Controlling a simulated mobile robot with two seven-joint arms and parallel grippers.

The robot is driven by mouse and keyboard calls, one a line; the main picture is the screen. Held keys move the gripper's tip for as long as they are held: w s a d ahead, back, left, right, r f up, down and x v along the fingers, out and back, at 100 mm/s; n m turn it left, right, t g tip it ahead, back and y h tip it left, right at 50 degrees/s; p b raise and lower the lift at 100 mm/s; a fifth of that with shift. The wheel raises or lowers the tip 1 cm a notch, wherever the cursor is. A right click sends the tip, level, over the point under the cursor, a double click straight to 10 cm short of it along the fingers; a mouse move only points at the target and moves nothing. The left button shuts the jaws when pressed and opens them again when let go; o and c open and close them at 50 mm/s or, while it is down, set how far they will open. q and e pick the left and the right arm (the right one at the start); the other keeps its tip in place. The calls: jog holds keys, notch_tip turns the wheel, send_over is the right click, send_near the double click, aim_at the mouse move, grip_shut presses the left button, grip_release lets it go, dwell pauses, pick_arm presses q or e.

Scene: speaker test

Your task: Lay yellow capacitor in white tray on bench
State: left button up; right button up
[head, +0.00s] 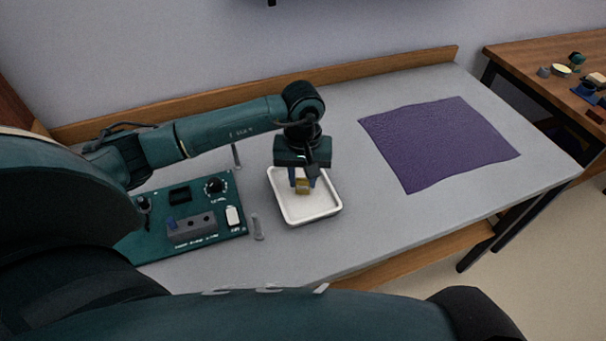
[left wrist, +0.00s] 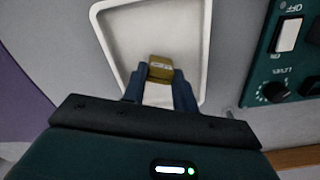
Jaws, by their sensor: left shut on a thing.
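The yellow capacitor (head: 303,187) is a small mustard-coloured block between the fingers of my left gripper (head: 302,180), which points down over the white tray (head: 322,217). In the left wrist view the capacitor (left wrist: 161,69) sits between the two blue fingertips (left wrist: 160,88), with the white tray (left wrist: 112,62) behind it. My left gripper is shut on the capacitor. I cannot tell whether the capacitor touches the tray floor. The tray is shallow, with raised rims, and I see nothing else in it. My right gripper is not in view.
A green test board (head: 182,219) with a knob and a switch lies left of the tray. A small grey post (head: 257,228) stands between them. A purple mat (head: 440,143) lies on the grey bench (head: 385,218) at right. A wooden ledge (head: 385,70) edges the back.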

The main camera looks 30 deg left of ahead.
aim_at(303, 181)
pick_arm(q)
jog(key=shift+f+b, duration=0.2)
jog(key=shift+b, duration=0.1)
jog(key=o, duration=1)
jog(key=shift+r, duration=0.1)
jog(key=shift+c, duration=0.2)
notch_tip(303, 181, up, 12)
jog(key=shift+r, duration=0.2)
